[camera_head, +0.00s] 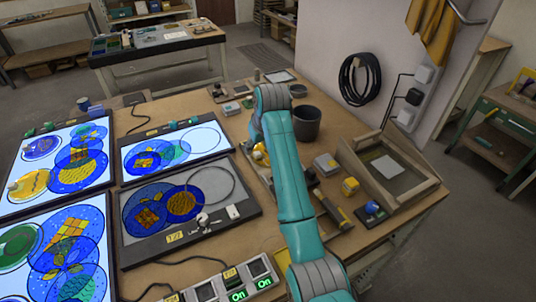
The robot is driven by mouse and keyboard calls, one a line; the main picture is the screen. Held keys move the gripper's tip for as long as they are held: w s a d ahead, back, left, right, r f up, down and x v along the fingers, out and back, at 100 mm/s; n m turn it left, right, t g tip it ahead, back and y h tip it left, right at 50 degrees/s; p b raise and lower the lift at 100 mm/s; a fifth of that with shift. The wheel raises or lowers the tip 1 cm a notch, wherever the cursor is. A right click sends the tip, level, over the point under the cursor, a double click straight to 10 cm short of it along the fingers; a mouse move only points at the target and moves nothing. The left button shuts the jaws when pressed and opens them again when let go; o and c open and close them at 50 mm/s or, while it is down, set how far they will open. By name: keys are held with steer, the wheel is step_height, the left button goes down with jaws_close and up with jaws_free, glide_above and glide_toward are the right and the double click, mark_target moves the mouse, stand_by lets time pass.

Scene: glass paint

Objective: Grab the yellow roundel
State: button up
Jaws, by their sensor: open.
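A yellow roundel (30,184) lies at the left edge of the upper left lit panel (98,128), below a blue round piece (41,148). A smaller orange-yellow disc (182,203) shows within overlapping blue circles on the dark, unlit panel (225,180). My teal arm (290,170) rises from the bottom and crosses the workbench right of the panels, well away from the yellow roundel. My gripper cannot be made out; the arm seems to hide it.
A lit panel (205,139) lies behind the dark one. A switch strip (237,284) with cables lies in front. A dark bin (306,123), a yellow block (350,186) and a wooden-sided tray (428,182) stand right of my arm. Several small tools lie nearby.

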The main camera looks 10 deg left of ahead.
mark_target(257, 153)
steer(key=shift+d+x, duration=0.15)
steer(key=shift+x, duration=1.15)
steer(key=shift+d+x, duration=0.15)
steer(key=shift+x, duration=1.15)
steer(key=shift+w, duration=0.15)
jaws_close()
